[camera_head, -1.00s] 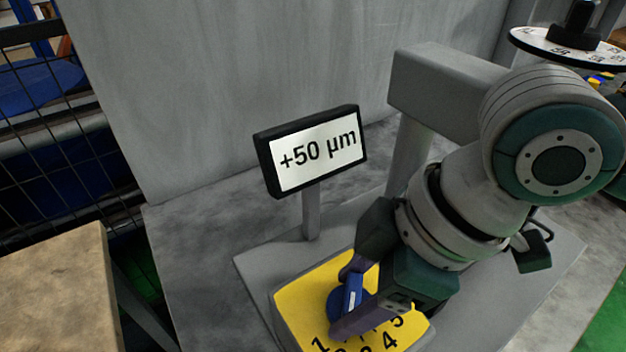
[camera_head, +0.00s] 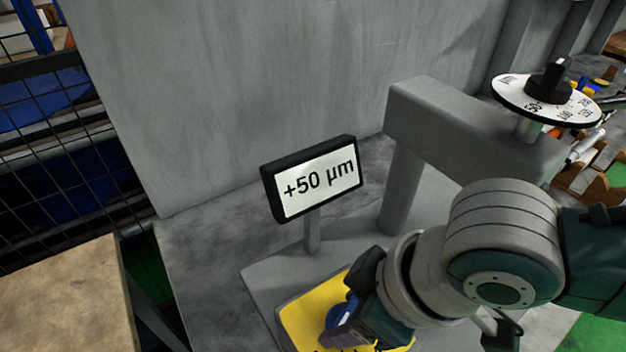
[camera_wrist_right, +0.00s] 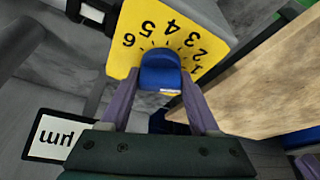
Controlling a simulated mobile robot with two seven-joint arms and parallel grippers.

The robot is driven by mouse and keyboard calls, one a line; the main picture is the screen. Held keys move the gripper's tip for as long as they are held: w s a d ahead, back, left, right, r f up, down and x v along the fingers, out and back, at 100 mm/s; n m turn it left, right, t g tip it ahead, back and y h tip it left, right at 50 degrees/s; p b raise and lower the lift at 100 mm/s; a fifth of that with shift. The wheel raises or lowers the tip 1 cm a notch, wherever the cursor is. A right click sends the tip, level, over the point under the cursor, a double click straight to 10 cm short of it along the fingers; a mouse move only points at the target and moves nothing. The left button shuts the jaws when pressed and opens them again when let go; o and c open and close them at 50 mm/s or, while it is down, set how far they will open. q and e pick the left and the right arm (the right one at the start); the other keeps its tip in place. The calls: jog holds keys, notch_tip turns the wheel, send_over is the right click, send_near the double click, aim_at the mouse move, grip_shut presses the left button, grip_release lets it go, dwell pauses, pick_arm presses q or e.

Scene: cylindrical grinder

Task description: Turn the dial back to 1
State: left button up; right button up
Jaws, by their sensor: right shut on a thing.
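The blue dial knob (camera_head: 335,318) is on the yellow plate (camera_head: 308,309) at the bottom of the head view. In the right wrist view the knob (camera_wrist_right: 160,72) stands among the printed numbers 1 to 6 on the yellow plate (camera_wrist_right: 122,60). My right gripper (camera_head: 340,325) is shut on the knob, with one purple finger on each side (camera_wrist_right: 160,92). A small white mark shows on the knob's near edge, but which number the knob points to is unclear. The display (camera_head: 318,183) reads "+50 µm". My left gripper is not in view.
A grey machine arm (camera_head: 445,120) on a post stands behind my right arm, with a white numbered disc (camera_head: 515,98) and black knob at its end. A wooden tabletop (camera_head: 60,300) is at the lower left. A wire fence (camera_head: 50,140) stands behind it.

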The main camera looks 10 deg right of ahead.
jog(key=shift+r+m+t+p, duration=0.1)
jog(key=shift+m+t+p, duration=0.2)
jog(key=shift+m+p, duration=0.5)
jog(key=o, duration=1.3)
jog(key=p+v, duration=0.2)
jog(key=v, duration=0.7)
jog(key=shift+s+a+r, duration=0.1)
jog(key=shift+r, duration=0.35)
jog(key=shift+a, duration=0.1)
